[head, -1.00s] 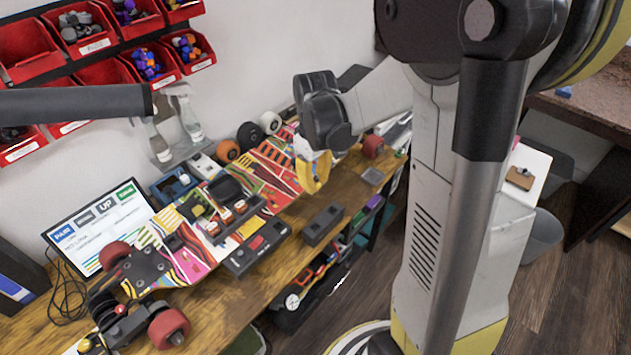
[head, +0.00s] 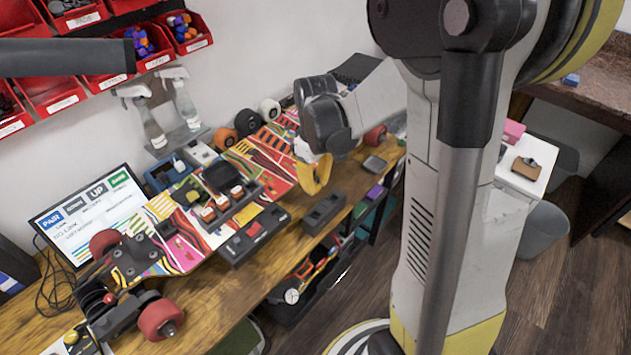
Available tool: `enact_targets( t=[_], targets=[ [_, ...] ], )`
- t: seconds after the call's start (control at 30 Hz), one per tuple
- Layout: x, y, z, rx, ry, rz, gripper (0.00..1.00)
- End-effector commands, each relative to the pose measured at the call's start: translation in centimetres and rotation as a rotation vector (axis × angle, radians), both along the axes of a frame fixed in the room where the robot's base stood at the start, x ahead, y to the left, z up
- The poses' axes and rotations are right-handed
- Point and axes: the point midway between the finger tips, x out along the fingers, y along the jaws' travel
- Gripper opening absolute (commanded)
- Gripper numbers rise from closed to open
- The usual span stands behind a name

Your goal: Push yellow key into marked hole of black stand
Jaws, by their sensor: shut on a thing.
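My gripper (head: 314,180) hangs over the right part of the bench, with its yellow curved fingers pointing down. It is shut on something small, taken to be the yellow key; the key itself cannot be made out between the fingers. A black stand (head: 325,214) with shallow recesses lies on the bench front edge, just below and in front of the fingers. A gap shows between them in the picture. A longer black stand (head: 254,236) with a red part lies to its left. The marked hole is too small to see, so I cannot tell which stand carries it.
A colourful skateboard deck (head: 180,243) with red wheels (head: 160,319) lies along the bench. A dark tray of small parts (head: 232,207) sits behind the stands. A monitor (head: 92,212), spray bottles (head: 186,106) and loose wheels (head: 247,122) stand at the back.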

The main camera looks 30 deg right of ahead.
Motion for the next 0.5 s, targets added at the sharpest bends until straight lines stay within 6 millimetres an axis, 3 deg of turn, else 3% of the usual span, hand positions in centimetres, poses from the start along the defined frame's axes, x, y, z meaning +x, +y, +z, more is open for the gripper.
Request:
enact_targets(
  t=[0.5],
  targets=[
    [0.0,0.0,-3.7,0.000,0.000,0.000,0.00]
  ],
)
